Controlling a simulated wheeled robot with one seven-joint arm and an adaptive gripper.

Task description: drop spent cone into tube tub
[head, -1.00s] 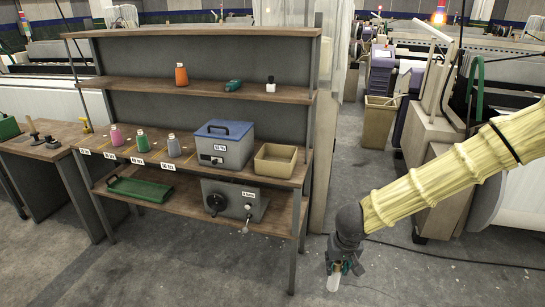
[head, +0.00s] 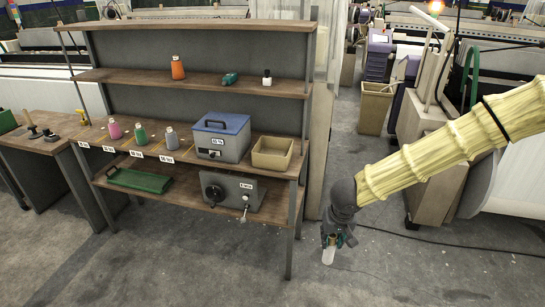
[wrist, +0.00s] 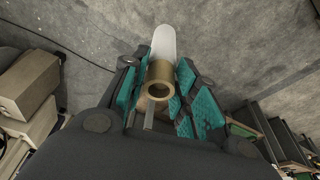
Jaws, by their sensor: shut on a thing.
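The spent cone (head: 328,256) is a pale white piece hanging below my gripper (head: 335,238) in the head view. In the wrist view the cone (wrist: 164,45) shows a white outer end and a hollow brown tube end. The teal pads of my gripper (wrist: 164,95) are shut on the brown part from both sides. It is held over the floor, right of the bench. Two tan open containers could be the tube tub: a small bin (head: 272,153) on the bench and a taller tub (head: 375,108) on the floor behind. I cannot tell which.
The bench (head: 200,138) carries several coloured cones, a blue-lidded box (head: 222,134) and, below, a green tray (head: 140,180) and a grey box (head: 232,191). A loom (head: 425,170) stands to the right. A dark cable crosses the floor. The grey floor in front is clear.

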